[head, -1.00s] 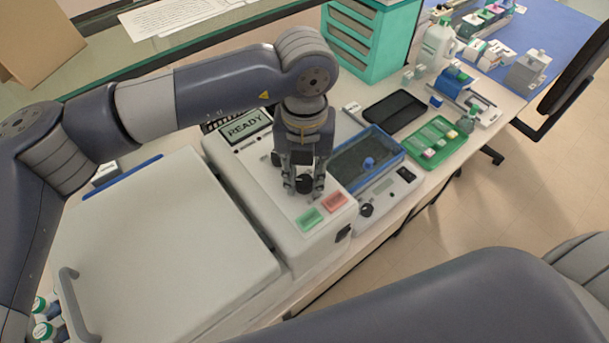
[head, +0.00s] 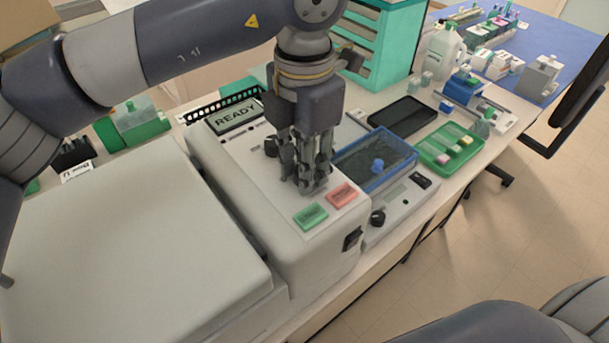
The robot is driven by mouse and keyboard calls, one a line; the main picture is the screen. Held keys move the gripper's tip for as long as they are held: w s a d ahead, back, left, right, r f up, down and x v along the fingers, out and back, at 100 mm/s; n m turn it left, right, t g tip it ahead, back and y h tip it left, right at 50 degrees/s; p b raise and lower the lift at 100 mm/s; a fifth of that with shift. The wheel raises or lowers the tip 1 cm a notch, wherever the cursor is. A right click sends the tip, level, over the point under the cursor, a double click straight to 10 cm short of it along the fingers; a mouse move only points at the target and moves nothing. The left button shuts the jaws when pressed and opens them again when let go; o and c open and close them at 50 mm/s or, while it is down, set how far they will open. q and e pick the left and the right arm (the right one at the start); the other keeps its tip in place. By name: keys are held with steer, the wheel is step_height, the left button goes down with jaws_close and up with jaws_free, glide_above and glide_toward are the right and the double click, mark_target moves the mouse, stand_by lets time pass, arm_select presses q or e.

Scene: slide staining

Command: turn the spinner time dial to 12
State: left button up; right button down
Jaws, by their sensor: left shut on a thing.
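The spinner (head: 245,175) is a white machine with a screen (head: 236,117) reading READY, a green button (head: 311,215) and a red button (head: 342,195). My left gripper (head: 309,184) points down at its sloped top panel, behind the two buttons. It is shut on a dark dial, which its fingers almost wholly hide. The dial's pointer and scale cannot be read, so its setting cannot be told. A second dark knob (head: 271,147) shows just left of the gripper, apart from the fingers. My right gripper is not in view.
To the right stands a device with a blue-rimmed basin (head: 408,153) and a black knob (head: 377,218). Beyond it are a green tray (head: 428,160) and a black flat tray (head: 401,116). A large white lid (head: 120,240) fills the left, close beside the spinner.

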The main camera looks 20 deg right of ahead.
arm_select(q)
steer(key=m+b, duration=0.2)
steer(key=m, duration=0.2)
steer(key=shift+m, duration=0.3)
steer(key=m+b, duration=0.1)
steer(key=m, duration=0.2)
steer(key=shift+m, duration=0.4)
steer(key=shift+r+m, duration=0.1)
steer(key=shift+m, duration=0.6)
steer(key=o, duration=0.8)
step_height(320, 180, up, 12)
steer(key=shift+f, duration=0.1)
